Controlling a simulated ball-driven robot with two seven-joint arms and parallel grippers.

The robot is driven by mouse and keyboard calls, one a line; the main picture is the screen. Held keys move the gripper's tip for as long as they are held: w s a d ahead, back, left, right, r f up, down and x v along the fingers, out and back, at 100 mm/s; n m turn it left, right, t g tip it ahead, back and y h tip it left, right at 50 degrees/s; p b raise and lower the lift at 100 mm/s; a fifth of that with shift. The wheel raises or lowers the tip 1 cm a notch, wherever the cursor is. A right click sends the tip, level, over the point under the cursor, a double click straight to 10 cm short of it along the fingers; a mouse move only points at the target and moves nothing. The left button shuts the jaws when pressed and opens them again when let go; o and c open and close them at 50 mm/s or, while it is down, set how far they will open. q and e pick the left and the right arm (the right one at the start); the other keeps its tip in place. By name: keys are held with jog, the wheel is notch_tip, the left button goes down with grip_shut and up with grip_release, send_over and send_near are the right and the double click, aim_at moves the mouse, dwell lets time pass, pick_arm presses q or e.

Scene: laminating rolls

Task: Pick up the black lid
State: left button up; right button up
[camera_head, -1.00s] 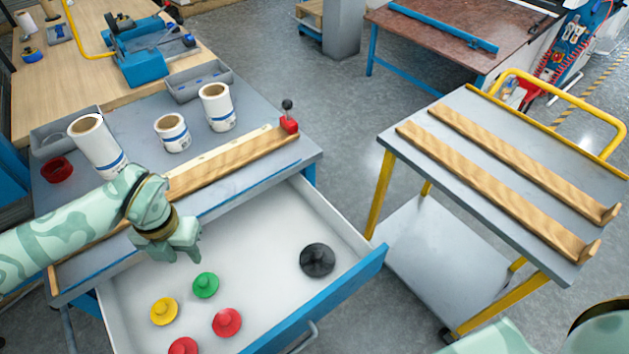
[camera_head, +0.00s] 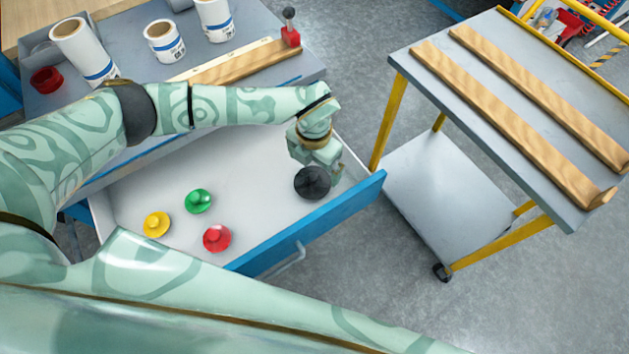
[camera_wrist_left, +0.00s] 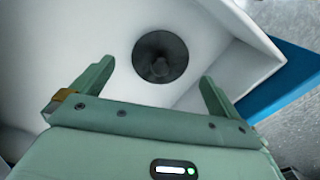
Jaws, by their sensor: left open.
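The black lid (camera_head: 312,183) is a round disc with a raised knob, lying in the open white drawer (camera_head: 262,178) near its right end. My left gripper (camera_head: 325,166) is above and just behind it in the head view, with part of the gripper close to the lid's far edge. In the left wrist view the lid (camera_wrist_left: 160,57) appears ahead of the gripper (camera_wrist_left: 155,88), roughly centred between the two spread fingers. The fingers are open and empty, and do not visibly touch the lid. My right gripper is not in view.
A green lid (camera_head: 198,201), a yellow lid (camera_head: 157,225) and a red lid (camera_head: 217,238) lie further left in the drawer. The drawer's blue front (camera_head: 340,213) stands close to the black lid. A trolley (camera_head: 480,120) with wooden rails stands to the right.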

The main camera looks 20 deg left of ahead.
aim_at(314, 176)
pick_arm(q)
jog(key=f+b, duration=0.1)
jog(key=f, duration=0.3)
jog(key=f+b, duration=0.1)
jog(key=shift+s+f+b, duration=0.25)
jog(key=shift+f+b, duration=0.05)
jog(key=shift+f, duration=0.1)
jog(key=shift+r, duration=0.2)
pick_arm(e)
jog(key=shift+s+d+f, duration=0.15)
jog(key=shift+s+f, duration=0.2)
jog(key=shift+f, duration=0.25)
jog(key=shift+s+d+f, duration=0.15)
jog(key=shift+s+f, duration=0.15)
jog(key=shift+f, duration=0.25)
pick_arm(q)
jog(key=c, duration=0.9)
